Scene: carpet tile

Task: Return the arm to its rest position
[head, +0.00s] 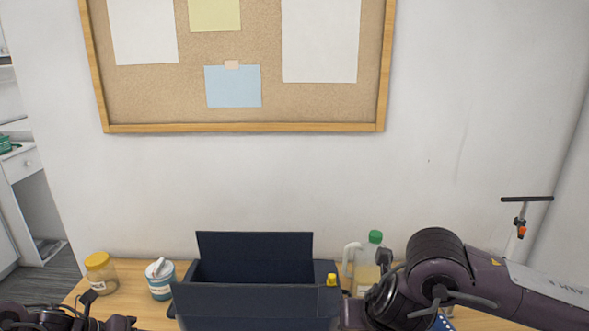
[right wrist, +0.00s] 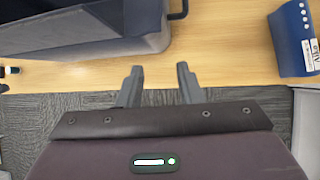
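My right arm (head: 435,265) comes in from the right in the head view and bends down past the picture's bottom edge. Its gripper (right wrist: 160,70) shows in the right wrist view: two dark fingers stand apart with nothing between them. It is open and empty, over the table's edge and the grey carpet. In the head view, dark parts of my left arm (head: 65,318) show at the bottom left corner. My left gripper cannot be made out there.
A dark blue open box (head: 255,300) stands on the wooden table (right wrist: 225,45). Left of it are a yellow-lidded jar (head: 100,275) and a white-and-teal tub (head: 160,283). Right of it stands a green-capped jug (head: 368,270). A blue holder (right wrist: 293,40) is at the wrist view's right.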

